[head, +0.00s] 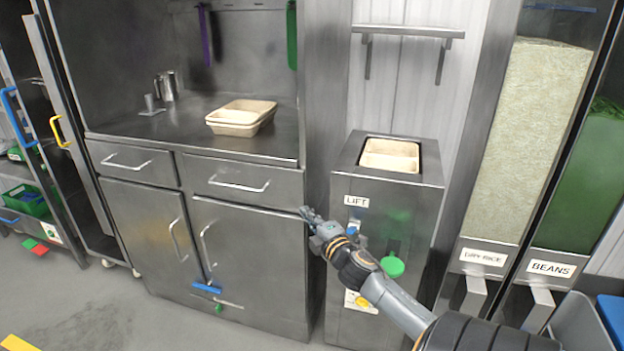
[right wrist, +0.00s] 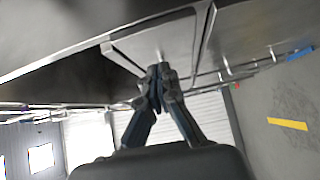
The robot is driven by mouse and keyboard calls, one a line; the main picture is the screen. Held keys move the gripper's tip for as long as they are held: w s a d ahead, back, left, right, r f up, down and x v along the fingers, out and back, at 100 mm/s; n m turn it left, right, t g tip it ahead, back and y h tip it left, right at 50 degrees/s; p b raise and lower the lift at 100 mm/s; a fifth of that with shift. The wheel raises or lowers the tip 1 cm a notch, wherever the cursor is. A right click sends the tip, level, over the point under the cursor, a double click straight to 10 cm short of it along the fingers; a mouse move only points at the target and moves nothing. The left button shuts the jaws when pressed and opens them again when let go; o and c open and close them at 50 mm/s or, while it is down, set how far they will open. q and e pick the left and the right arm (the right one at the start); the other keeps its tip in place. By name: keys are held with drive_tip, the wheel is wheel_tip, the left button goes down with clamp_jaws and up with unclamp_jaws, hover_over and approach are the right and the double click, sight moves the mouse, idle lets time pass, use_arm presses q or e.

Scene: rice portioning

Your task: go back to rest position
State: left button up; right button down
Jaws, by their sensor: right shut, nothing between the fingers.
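My right gripper (head: 308,215) is in front of the steel cabinet's right edge in the head view, left of the lift unit. Its arm comes in from the lower right. In the right wrist view the fingers (right wrist: 159,72) are together with nothing between them. My left gripper is not in view.
The lift (head: 345,165) has a tan tray (head: 390,148) in its top opening. Tan trays (head: 240,114) are stacked on the steel counter (head: 190,138). Dry rice (head: 530,130) and beans (head: 590,170) dispensers stand at the right.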

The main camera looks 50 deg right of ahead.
drive_tip(key=shift+v, duration=1.25)
drive_tip(key=shift+a+f, duration=0.1)
drive_tip(key=shift+a, duration=0.05)
